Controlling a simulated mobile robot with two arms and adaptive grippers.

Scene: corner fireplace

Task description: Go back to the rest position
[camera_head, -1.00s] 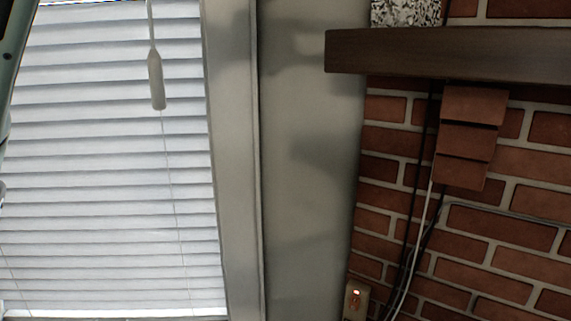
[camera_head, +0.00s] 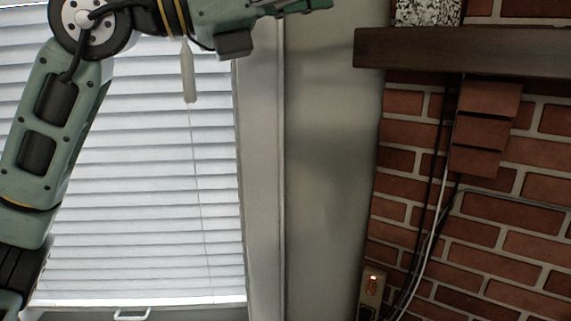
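My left arm comes in from the left, green and black, in front of the window blinds. My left gripper (camera_head: 310,6) is at the top edge of the head view, pointing right, in front of the pale wall strip beside the window. It is partly cut off by the frame and seen from the side, so its opening cannot be made out. No object shows in it. My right gripper is out of view.
White blinds (camera_head: 150,210) with a hanging wand (camera_head: 188,75) cover the window at left. A dark wooden mantel (camera_head: 460,50) juts from the brick wall (camera_head: 510,245) at right. Cables (camera_head: 432,225) run down to a box with a red light (camera_head: 371,290).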

